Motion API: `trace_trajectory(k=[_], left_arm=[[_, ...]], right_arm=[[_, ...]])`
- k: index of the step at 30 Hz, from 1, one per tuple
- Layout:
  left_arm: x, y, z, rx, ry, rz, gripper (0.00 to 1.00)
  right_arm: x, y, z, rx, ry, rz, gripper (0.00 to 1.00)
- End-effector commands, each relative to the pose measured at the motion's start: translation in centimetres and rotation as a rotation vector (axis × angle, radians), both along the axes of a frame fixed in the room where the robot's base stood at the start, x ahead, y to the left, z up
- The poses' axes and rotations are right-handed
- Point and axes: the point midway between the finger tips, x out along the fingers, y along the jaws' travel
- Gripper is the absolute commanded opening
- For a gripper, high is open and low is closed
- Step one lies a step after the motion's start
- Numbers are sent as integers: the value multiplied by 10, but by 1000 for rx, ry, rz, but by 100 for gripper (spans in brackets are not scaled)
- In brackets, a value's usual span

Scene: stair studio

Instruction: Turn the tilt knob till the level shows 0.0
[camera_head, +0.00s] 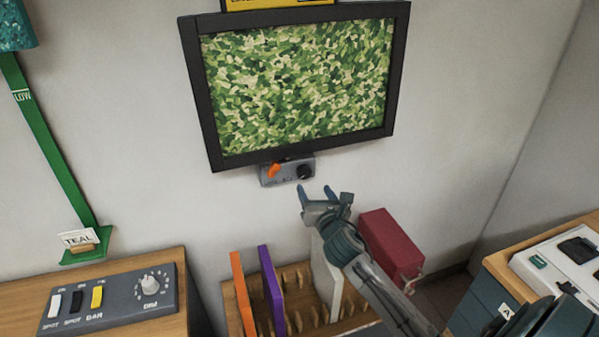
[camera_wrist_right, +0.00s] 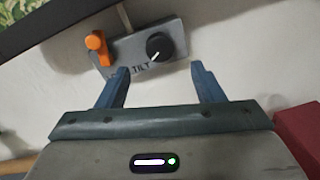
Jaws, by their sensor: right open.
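The tilt knob (camera_wrist_right: 159,47) is a round black knob with a white pointer line, on a small grey box (camera_wrist_right: 178,26) marked TILT. In the head view the knob (camera_head: 304,171) sits under the lower edge of a tilted, black-framed picture (camera_head: 207,105) with green leaf-like patches. An orange lever (camera_wrist_right: 97,43) stands beside the knob on the same box. My right gripper (camera_wrist_right: 158,83) is open and empty, just short of the knob, with the knob showing between its fingers. It also shows in the head view (camera_head: 326,192). Only the lower edge of a yellow level (camera_head: 268,3) shows; its reading is cut off.
Below is a wooden rack (camera_head: 300,315) with an orange board (camera_head: 241,292), a purple board (camera_head: 271,290) and a pale board (camera_head: 325,275). A red box (camera_head: 391,247) is beside my right arm. A switch panel (camera_head: 120,302) sits at the left. The wall around the knob is clear.

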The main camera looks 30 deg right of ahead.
Motion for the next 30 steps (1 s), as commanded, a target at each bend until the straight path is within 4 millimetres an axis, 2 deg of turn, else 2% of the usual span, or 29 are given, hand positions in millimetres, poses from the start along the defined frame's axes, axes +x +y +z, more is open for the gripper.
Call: trace_trajectory(k=[3,6,8,12,17,25,26,30], left_arm=[[-13,-2,9,-3,17,1,0],[-15,-3,13,-3,19,1,0],[-12,-3,16,-3,15,2,0],[7,-2,20,-2,-8,0,0],[19,-2,23,-2,-26,0,0],[5,-1,22,-1,-8,0,0],[4,0,22,0,-6,0,0],[2,0,21,0,-3,0,0]], right_arm=[[25,-7,4,4,-2,-1,61],[43,-12,4,4,-1,-1,61],[53,-15,3,4,0,0,61],[70,-20,2,3,0,0,61],[79,-23,1,3,0,1,61],[81,-23,0,3,0,2,61],[81,-23,0,4,-1,2,59],[81,-23,0,4,0,1,32]])
